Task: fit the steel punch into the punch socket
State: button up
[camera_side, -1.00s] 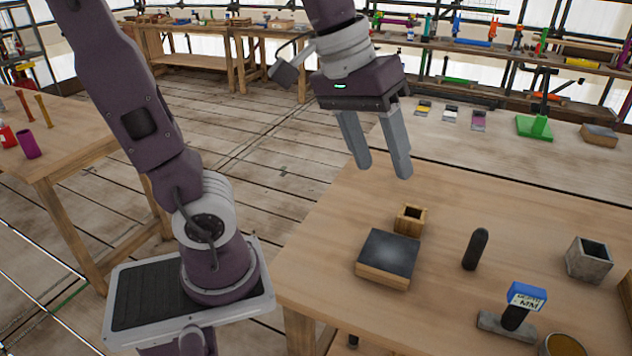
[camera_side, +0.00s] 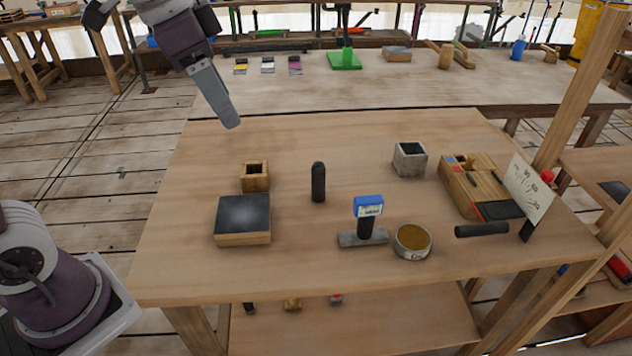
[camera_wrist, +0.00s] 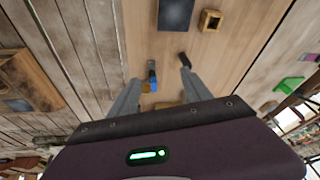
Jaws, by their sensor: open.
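A dark rounded-top cylinder, apparently the steel punch (camera_side: 318,182), stands upright mid-table; it also shows in the wrist view (camera_wrist: 184,58). Two open-topped square blocks stand nearby: a wooden one (camera_side: 255,177) to its left and a grey one (camera_side: 409,160) to its right. I cannot tell which is the punch socket. My gripper (camera_side: 228,122) hangs above the table's far left part, left of the punch and apart from everything. In the wrist view my gripper (camera_wrist: 160,78) has its fingers spread with nothing held. In the side view one finger mostly hides the other.
A dark-topped wooden block (camera_side: 243,218) sits front left. A blue-headed gauge (camera_side: 367,215), a round tin (camera_side: 412,241) and a dark lying cylinder (camera_side: 482,229) are front right. A wooden tool holder (camera_side: 468,188) and tilted white card (camera_side: 527,189) stand at the right.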

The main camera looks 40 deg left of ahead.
jog(key=w+f+m+g, duration=0.2)
jog(key=w+f+m, duration=0.35)
jog(key=w, duration=0.75)
jog(key=m+g+y, duration=0.1)
jog(key=m+g, duration=0.1)
jog(key=m, duration=0.6)
send_over(319, 177)
jog(key=w, duration=0.2)
jog(key=shift+n, duration=0.25)
jog(key=f, duration=1.8)
jog(key=shift+a, duration=0.4)
jog(key=f, duration=0.7)
jog(key=shift+s+a+f, duration=0.1)
jog(key=shift+s+a, duration=0.1)
jog(key=shift+s, duration=0.15)
grip_shut()
